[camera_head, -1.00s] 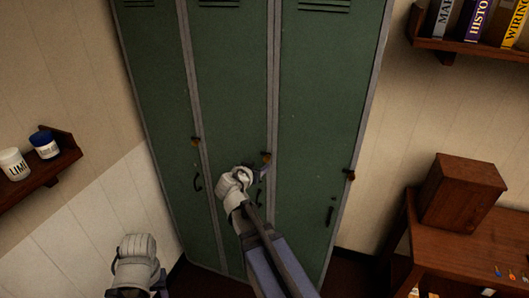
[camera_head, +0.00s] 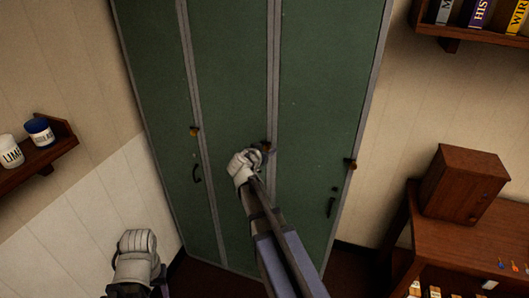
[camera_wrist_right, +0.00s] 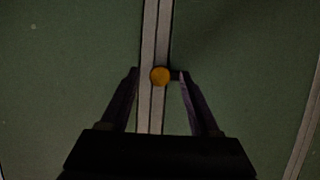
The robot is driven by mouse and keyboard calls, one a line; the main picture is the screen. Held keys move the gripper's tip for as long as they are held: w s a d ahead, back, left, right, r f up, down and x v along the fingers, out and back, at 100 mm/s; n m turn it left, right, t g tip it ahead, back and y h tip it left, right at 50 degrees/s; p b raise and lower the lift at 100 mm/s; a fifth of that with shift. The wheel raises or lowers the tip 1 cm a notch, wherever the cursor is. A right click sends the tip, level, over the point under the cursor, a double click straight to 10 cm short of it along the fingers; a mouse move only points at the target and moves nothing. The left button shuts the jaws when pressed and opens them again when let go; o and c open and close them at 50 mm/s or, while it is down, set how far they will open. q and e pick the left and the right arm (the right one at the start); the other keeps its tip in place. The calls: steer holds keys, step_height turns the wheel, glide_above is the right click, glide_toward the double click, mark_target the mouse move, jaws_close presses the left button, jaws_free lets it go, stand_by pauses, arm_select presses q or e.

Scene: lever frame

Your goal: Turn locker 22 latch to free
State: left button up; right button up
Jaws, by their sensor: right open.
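A green locker bank (camera_head: 318,120) with three doors stands ahead. No door number is readable, so I cannot tell which is locker 22. Small orange-brown latches sit on the frame strips: a left one (camera_head: 194,131), a middle one (camera_head: 267,146) and a right one (camera_head: 350,164). My right gripper (camera_head: 262,152) is at the middle latch and partly covers it. In the right wrist view the fingers are open, with the round orange end of the latch (camera_wrist_right: 160,76) between their tips, nearer the right finger. My left gripper (camera_head: 137,262) is low at the left, away from the lockers; its jaws are unclear.
Black handles show on the left door (camera_head: 196,172) and right door (camera_head: 330,207); the middle one is hidden behind my arm. A shelf with jars (camera_head: 40,155) is at left. A wooden box (camera_head: 464,184) stands on a desk (camera_head: 495,238) at right, below a bookshelf (camera_head: 470,33).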

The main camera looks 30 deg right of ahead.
jaws_close()
stand_by(0.4)
steer(key=shift+a, duration=0.1)
steer(key=shift+w+a+f+n+g+h+b, duration=0.15)
steer(key=shift+n+g+h+b, duration=0.35)
steer(key=shift+n, duration=0.7)
steer(key=n+h+b, duration=0.2)
steer(key=n, duration=0.1)
steer(key=n+g+h+b, duration=0.1)
steer(key=n+b, duration=0.2)
steer(key=n, duration=0.1)
steer(key=n+g+h+b, duration=0.1)
steer(key=n+h+b, duration=0.1)
steer(key=n+b, duration=0.1)
steer(key=shift+w+a+f+n+h, duration=0.15)
steer(key=shift+f+n+h, duration=0.15)
steer(key=shift+f+n, duration=0.15)
steer(key=shift+r+n, duration=0.1)
steer(key=shift+n, duration=0.15)
